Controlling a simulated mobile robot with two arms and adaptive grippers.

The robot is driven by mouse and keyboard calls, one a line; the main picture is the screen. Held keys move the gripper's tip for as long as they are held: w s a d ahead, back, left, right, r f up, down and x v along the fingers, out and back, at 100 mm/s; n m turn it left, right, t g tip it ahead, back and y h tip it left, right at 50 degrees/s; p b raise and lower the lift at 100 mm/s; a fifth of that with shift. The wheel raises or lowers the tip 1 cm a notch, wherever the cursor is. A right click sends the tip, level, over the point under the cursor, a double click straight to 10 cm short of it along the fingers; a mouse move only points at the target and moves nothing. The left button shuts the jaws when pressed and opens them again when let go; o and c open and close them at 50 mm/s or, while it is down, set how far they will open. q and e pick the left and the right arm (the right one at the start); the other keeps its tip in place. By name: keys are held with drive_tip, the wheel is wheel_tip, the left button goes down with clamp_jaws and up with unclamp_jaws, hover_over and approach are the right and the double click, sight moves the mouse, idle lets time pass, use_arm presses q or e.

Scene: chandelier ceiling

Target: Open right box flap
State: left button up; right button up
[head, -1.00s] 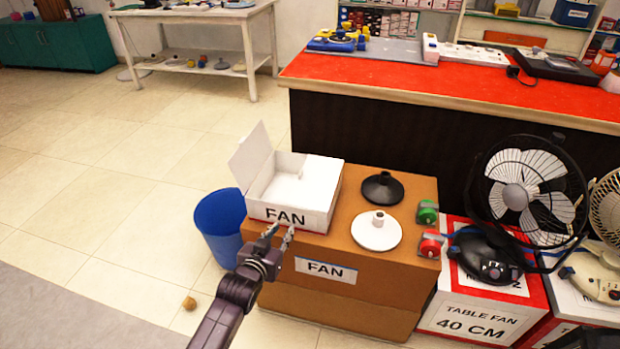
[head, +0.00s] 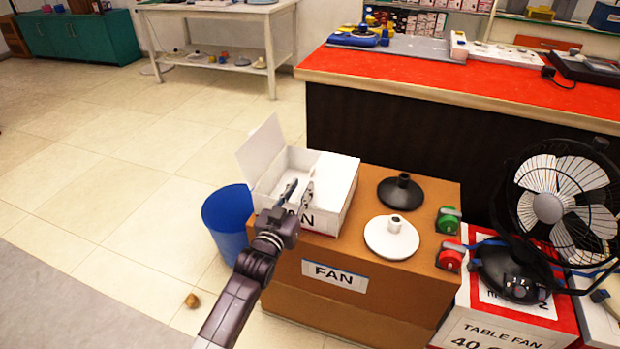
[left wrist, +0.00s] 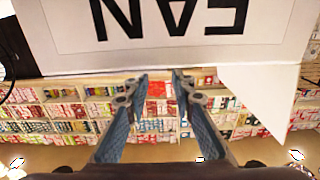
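The white box (head: 328,221) marked FAN stands on a larger brown cardboard box. Its left flap (head: 262,148) is raised and leans outward. Its right flap (head: 334,178) looks closed, lying flat over the right part of the top; the left part is open. My left gripper (head: 298,190) is at the front of the box, covering part of the lettering. Its fingers are apart with nothing between them. In the left wrist view the box front (left wrist: 185,45) appears upside down beyond the open fingers (left wrist: 159,77). My right gripper is not in view.
The brown box (head: 400,285) carries a black base (head: 403,190) and a white base (head: 391,237) right of the white box. A blue bin (head: 228,222) stands at its left. A red-topped counter (head: 455,85) is behind, and a fan (head: 550,208) stands right.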

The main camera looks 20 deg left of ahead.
sight(311, 173)
use_arm(q)
drive_tip(key=shift+w+f+b, duration=0.2)
drive_tip(key=shift+w, duration=0.35)
drive_tip(key=shift+w+f+b, duration=0.15)
drive_tip(key=shift+w+f, duration=0.05)
drive_tip(key=shift+w, duration=0.3)
drive_tip(key=w+b, duration=0.1)
drive_tip(key=w, duration=0.2)
drive_tip(key=shift+w+d+f, duration=0.1)
drive_tip(key=shift+w, duration=1.1)
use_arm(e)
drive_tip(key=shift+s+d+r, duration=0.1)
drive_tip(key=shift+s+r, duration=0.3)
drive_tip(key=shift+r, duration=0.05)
use_arm(q)
clamp_jaws()
